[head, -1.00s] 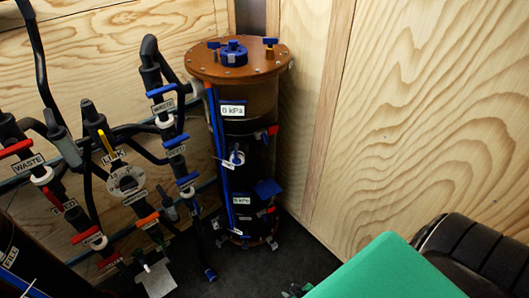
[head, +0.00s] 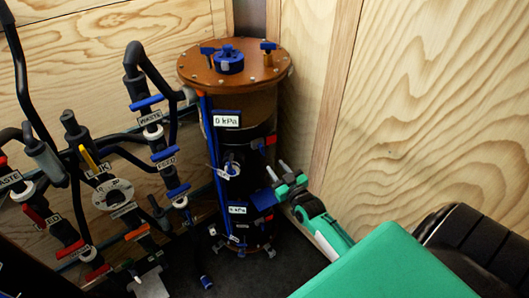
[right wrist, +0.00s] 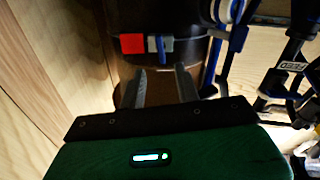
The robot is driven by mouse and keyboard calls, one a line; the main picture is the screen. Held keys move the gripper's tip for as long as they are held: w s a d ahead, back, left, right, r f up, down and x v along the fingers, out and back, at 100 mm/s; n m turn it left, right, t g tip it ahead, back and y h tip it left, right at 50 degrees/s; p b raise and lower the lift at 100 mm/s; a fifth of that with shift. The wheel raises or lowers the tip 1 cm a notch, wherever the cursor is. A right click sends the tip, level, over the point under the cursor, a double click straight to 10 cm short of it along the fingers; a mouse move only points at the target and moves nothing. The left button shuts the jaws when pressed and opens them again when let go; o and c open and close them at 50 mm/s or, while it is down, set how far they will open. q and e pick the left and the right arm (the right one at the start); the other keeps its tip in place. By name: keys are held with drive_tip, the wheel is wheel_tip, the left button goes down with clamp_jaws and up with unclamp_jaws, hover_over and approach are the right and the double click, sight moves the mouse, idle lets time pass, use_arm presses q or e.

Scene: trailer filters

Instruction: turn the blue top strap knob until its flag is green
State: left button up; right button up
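The tall dark filter column (head: 261,109) stands in the corner. At its upper strap, a blue knob (head: 257,144) sits beside a red flag (head: 271,140) on the column's right side. In the right wrist view, a blue knob (right wrist: 161,49) sits on a grey block beside a red flag (right wrist: 132,44); I cannot tell for sure which strap this is. My right gripper (head: 276,173) is beside the column, below the upper strap. Its fingers (right wrist: 161,85) are apart and empty, short of the knob in the wrist view. My left gripper is not in view.
A brown lid (head: 195,72) with a blue centre knob (head: 229,62) tops the column. Labelled pipes and valves (head: 112,190) crowd the left. A wooden wall (head: 430,110) stands at right.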

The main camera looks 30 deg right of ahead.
sight(264, 152)
drive_tip(key=w, duration=0.6)
drive_tip(key=w+d+p, duration=0.1)
drive_tip(key=w, duration=0.2)
drive_tip(key=shift+w, duration=0.15)
drive_tip(key=shift+a, duration=0.1)
clamp_jaws()
